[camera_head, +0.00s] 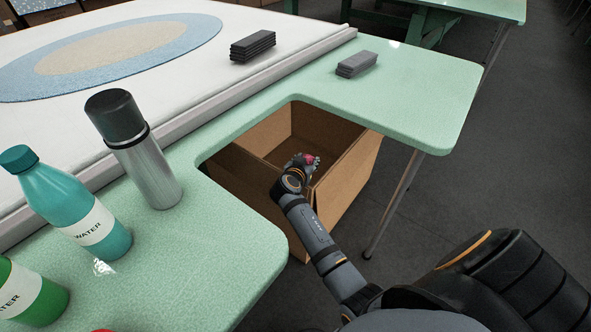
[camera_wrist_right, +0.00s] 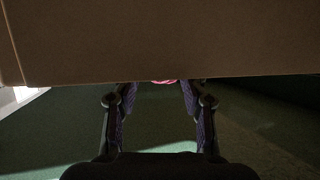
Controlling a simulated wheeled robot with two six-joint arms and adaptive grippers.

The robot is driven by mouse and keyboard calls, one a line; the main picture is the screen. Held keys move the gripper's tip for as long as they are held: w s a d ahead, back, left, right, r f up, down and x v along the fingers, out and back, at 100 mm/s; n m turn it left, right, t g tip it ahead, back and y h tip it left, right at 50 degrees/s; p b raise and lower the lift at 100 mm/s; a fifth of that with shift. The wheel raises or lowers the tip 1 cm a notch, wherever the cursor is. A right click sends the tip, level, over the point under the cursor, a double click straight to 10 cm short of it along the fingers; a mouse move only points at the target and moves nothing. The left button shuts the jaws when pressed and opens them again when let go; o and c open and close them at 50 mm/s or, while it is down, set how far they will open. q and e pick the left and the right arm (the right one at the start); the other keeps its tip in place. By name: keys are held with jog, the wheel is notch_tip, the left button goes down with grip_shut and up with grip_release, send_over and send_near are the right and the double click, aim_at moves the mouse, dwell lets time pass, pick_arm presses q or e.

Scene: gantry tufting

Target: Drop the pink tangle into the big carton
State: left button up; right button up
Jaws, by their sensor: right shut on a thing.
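The pink tangle (camera_head: 310,159) is a small pink lump between the fingers of my right gripper (camera_head: 304,162). In the right wrist view a sliver of the tangle (camera_wrist_right: 163,82) shows between the fingertips (camera_wrist_right: 160,88), just under a brown edge that hides the rest. The big brown carton (camera_head: 345,185) stands open-topped below the cut-out in the green table. In the head view my right gripper overlaps the carton's opening near its rim; its exact height above it is unclear. A brown carton wall (camera_wrist_right: 160,40) fills the top of the wrist view. My left gripper is out of view.
The green table (camera_head: 425,95) surrounds the cut-out, with a table leg (camera_head: 393,205) right of the carton. A steel flask (camera_head: 145,165), a teal bottle (camera_head: 65,200) and a green bottle (camera_head: 25,295) stand at left. Grey strips (camera_head: 357,64) lie at the back.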

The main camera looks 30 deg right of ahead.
jog(key=o, duration=0.8)
notch_tip(320, 180, up, 10)
jog(key=shift+r, duration=0.1)
dwell(0.5)
